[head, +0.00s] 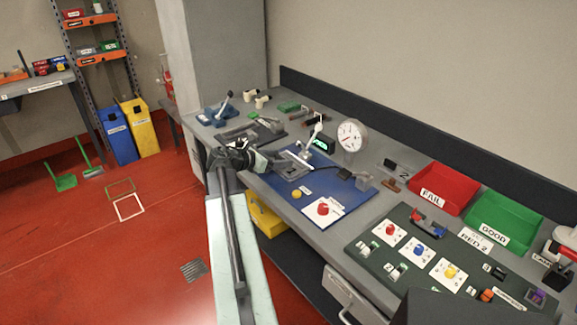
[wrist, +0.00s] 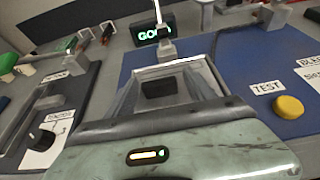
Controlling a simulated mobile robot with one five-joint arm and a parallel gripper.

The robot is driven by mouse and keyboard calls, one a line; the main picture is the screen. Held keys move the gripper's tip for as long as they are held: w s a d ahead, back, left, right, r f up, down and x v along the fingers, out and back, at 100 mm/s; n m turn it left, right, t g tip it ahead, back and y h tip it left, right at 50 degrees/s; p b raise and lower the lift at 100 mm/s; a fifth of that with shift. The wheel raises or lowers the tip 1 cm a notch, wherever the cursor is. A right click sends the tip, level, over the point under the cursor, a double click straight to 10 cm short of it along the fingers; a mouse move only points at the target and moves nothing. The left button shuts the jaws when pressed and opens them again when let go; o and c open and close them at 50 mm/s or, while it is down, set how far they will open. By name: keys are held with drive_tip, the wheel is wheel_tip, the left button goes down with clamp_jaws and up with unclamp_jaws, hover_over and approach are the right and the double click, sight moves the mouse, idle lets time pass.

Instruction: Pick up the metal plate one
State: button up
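A grey, frame-like metal plate (head: 291,168) lies on the blue mat (head: 335,192) of the workbench, below a clamp with a white handle. I cannot read a number on it. In the wrist view a flat metal frame (wrist: 207,82) with a dark patch inside lies straight ahead, in front of the clamp. My gripper (head: 264,160) is low over the bench at the left edge of this plate. Its pale green body fills the bottom of the wrist view. The fingers are not clear, so I cannot tell whether they touch or hold the plate.
A small display (wrist: 153,31) glows green and reads GOOD. A round gauge (head: 350,136) stands behind the mat. A yellow TEST button (wrist: 289,107) is to the right. A red FAIL bin (head: 443,184) and green GOOD bin (head: 505,219) stand further right.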

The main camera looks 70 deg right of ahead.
clamp_jaws()
